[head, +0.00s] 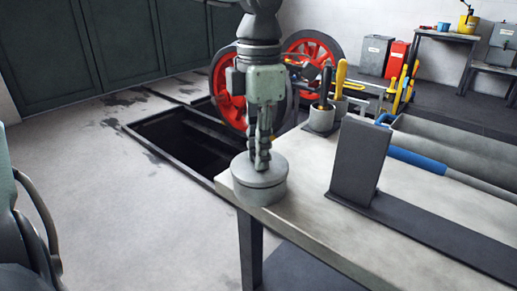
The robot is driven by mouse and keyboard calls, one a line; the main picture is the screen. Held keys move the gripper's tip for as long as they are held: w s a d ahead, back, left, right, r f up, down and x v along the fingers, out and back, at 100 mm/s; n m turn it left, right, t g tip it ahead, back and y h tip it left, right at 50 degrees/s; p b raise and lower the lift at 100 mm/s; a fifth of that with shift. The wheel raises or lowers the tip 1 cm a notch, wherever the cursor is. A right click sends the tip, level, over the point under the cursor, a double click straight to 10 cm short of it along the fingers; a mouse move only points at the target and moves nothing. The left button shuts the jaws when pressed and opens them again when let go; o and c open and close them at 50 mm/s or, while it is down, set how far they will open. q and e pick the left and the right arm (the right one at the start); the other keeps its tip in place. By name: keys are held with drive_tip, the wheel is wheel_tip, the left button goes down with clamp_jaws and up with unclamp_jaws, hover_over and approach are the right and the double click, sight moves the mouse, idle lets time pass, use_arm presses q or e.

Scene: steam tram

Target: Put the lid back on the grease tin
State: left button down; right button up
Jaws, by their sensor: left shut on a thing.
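The grease tin (260,194) is a squat round grey tin at the near left corner of the bench. Its flat grey lid (242,168) is at the top of the tin, level as far as I can see. I cannot tell whether it is fully seated. My left gripper (262,160) points straight down over the lid, with its fingers shut at the lid's middle. The fingers hide whatever they grip there, likely a small knob. My right gripper is not in view.
The grey bench (300,222) carries a dark upright plate (359,160) on a long base, a blue-handled tool (420,161) and a pot (321,118) holding handled tools. An open floor pit (185,140) lies beyond the bench's left edge. Red wheels (318,50) stand behind.

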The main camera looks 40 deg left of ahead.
use_arm(q)
drive_tip(key=shift+f+b, duration=0.2)
drive_tip(key=shift+b, duration=0.4)
idle(0.7)
idle(0.4)
drive_tip(key=c, duration=1.3)
unclamp_jaws()
drive_tip(key=shift+o, duration=0.4)
drive_tip(key=o, duration=0.4)
drive_tip(key=shift+r, duration=0.1)
drive_tip(key=shift+r+p, duration=2.1)
drive_tip(key=shift+r, duration=1.35)
